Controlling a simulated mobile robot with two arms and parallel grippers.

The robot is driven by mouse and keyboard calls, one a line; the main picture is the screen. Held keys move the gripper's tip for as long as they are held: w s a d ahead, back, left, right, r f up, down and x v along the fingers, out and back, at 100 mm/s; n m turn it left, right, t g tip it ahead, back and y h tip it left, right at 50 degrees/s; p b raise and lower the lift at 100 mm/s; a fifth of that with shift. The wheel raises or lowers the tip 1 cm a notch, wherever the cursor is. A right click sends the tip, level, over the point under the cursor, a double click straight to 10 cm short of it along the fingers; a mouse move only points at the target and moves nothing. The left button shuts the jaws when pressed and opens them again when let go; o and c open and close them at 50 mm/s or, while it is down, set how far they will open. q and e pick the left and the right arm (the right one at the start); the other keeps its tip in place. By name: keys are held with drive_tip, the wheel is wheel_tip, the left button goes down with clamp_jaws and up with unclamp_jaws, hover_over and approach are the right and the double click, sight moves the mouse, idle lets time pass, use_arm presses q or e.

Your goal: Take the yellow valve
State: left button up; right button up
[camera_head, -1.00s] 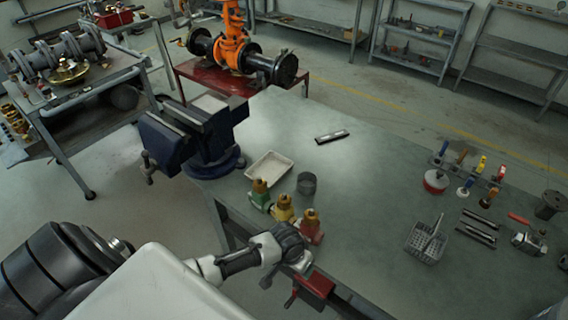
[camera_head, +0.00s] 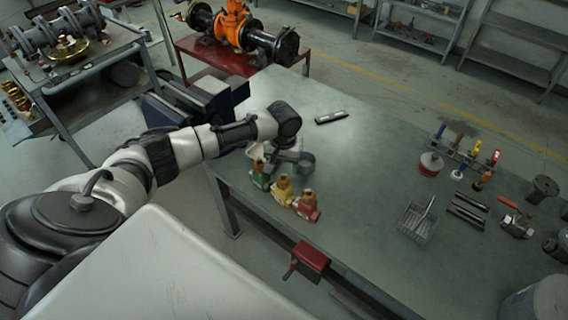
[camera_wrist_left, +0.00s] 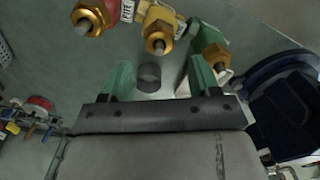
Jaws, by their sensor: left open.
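The yellow valve (camera_head: 282,190) with a brass top stands near the table's front edge, between the green valve (camera_head: 260,177) and the red valve (camera_head: 307,206). My left gripper (camera_head: 286,160) is just behind the green and yellow valves, near the dark cup. In the left wrist view its two fingers (camera_wrist_left: 160,75) are apart with nothing gripped. The yellow valve (camera_wrist_left: 160,28) shows there above the gap between them, and the green valve (camera_wrist_left: 212,50) is close to the right finger. My right gripper is not in view.
The dark cup (camera_head: 305,163) is close beside my left gripper. The white tray is mostly hidden by my arm. A blue vise (camera_head: 215,95) is at the table's left corner. A wire basket (camera_head: 416,224) and a tool rack (camera_head: 465,160) stand right. The table's middle is clear.

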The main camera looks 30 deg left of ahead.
sight(284, 174)
use_arm(q)
drive_tip(key=shift+f+b, duration=2.1)
drive_tip(key=shift+b, duration=0.3)
drive_tip(key=shift+f+b, duration=0.35)
drive_tip(key=shift+f, duration=0.85)
drive_tip(key=shift+p, duration=0.5)
drive_tip(key=shift+c, duration=0.2)
drive_tip(key=c, duration=0.9)
